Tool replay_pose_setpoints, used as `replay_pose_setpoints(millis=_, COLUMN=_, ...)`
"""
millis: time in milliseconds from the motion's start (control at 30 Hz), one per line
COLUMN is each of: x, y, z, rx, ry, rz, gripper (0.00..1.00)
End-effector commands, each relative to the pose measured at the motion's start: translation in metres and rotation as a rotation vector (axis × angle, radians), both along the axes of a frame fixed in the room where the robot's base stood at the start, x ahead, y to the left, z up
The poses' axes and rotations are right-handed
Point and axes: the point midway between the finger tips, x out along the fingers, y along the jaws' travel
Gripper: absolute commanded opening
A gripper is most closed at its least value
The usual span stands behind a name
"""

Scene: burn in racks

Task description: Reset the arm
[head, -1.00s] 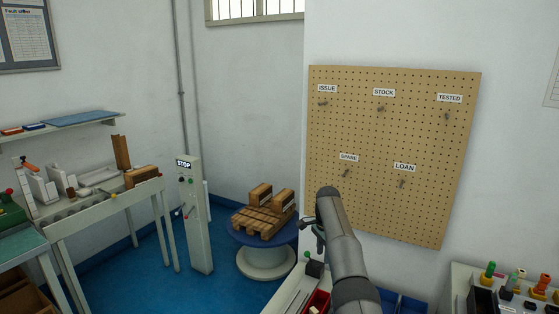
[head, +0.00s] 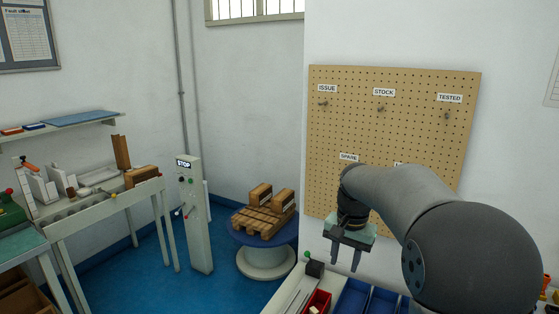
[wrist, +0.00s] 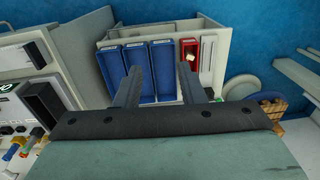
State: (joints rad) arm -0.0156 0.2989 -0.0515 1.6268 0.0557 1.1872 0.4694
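My gripper (head: 345,260) hangs in front of the lower part of the pegboard in the head view, pointing down, above the bench with the bins. Its two fingers are apart with nothing between them. In the wrist view my gripper (wrist: 157,80) shows both fingers spread, over a row of blue bins (wrist: 137,85) and one red bin (wrist: 190,60). The fingers are clear of the bins.
A pegboard (head: 400,130) with ISSUE, STOCK, TESTED and SPARE labels is on the wall; my arm hides part of it. A STOP post (head: 196,225) and a round turntable (head: 265,262) bearing a wooden pallet (head: 262,222) stand to the left. Blue floor is clear between.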

Motion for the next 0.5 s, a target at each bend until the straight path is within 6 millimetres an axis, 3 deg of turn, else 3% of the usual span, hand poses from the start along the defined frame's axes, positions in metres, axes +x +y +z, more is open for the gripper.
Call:
replay_pose_setpoints(millis=33, x=-0.036, y=0.002, z=0.003, rx=-0.001, ry=-0.005, rz=0.058, gripper=0.36)
replay_pose_setpoints(millis=167, x=-0.120, y=0.007, z=-0.006, rx=-0.012, ry=-0.015, rz=0.218, gripper=0.36)
replay_pose_setpoints(millis=300, x=-0.203, y=0.010, z=-0.030, rx=-0.028, ry=-0.021, rz=0.375, gripper=0.36)
replay_pose_setpoints(millis=400, x=-0.246, y=0.011, z=-0.047, rx=-0.039, ry=-0.025, rz=0.458, gripper=0.36)
replay_pose_setpoints(millis=500, x=-0.273, y=0.011, z=-0.061, rx=-0.046, ry=-0.024, rz=0.512, gripper=0.36)
